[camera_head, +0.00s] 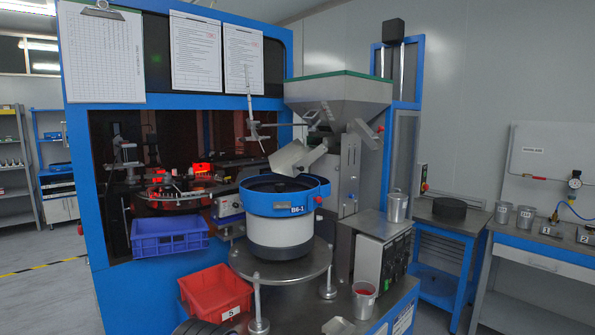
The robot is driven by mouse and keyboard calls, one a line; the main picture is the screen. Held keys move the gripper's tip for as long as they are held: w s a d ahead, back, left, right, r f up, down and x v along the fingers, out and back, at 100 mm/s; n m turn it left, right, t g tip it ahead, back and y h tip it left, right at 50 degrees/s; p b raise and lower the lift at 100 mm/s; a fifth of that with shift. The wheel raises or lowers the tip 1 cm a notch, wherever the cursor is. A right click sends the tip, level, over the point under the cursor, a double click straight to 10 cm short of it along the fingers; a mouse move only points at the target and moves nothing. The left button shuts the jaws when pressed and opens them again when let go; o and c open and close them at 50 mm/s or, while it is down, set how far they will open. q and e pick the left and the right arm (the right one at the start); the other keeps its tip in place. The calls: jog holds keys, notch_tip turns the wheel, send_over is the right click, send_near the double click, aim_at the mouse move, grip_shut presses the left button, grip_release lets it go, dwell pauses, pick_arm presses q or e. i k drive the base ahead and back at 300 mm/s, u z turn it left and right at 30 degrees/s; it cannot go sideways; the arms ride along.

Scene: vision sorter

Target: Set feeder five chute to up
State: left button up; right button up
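A vibratory bowl feeder with a blue rim (285,203), labelled B6-1, stands on a round metal plate (283,262) in the middle of the view. A metal chute (287,158) hangs tilted above the bowl, below a large grey hopper (337,92) with a green rim. I cannot tell from this view whether the chute counts as up or down. The only number 5 I can read is on a red bin (214,292) in front of the machine. Neither of my grippers shows in this view.
A blue bin (169,236) hangs on the machine's left front. A grey control box (382,250), a metal cup (396,207) and a cup with red contents (363,300) stand right of the bowl. A blue-framed bench (545,250) is farther right.

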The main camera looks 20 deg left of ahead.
aim_at(293, 159)
jog(key=u, duration=1.35)
jog(key=i, duration=0.7)
jog(key=z, duration=0.2)
